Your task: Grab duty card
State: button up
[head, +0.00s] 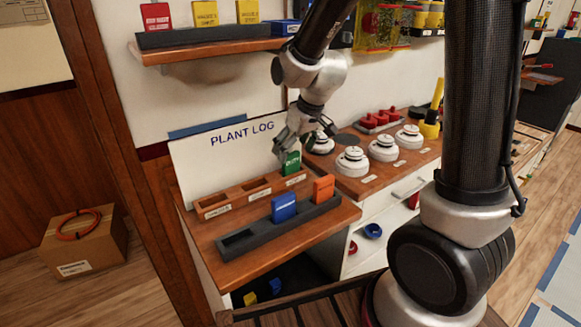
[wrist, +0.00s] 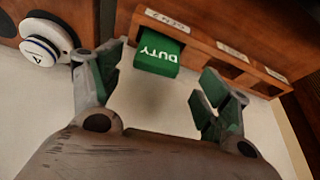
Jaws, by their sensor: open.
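The green duty card (head: 291,163) stands upright in the right-hand slot of a wooden card rack (head: 228,198) below the PLANT LOG board. In the wrist view the duty card (wrist: 158,52) shows its white DUTY lettering, with its lower end in the rack (wrist: 205,47). My gripper (head: 291,146) is just above and behind the card in the head view. In the wrist view my gripper (wrist: 158,92) is open, with one finger on each side of the card and clear space to both. Nothing is between the fingertips.
A dark tray (head: 250,236) in front holds a blue card (head: 284,207) and an orange card (head: 323,189). White round detectors (head: 352,162) stand on the bench to the right. The PLANT LOG board (head: 215,155) rises close behind the rack. Two other rack slots look empty.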

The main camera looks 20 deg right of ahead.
aim_at(293, 155)
jog(key=x, duration=0.4)
jog(key=shift+d+f, duration=0.2)
jog(key=shift+f, duration=0.1)
jog(key=c, duration=1.1)
jog(key=shift+r, duration=0.2)
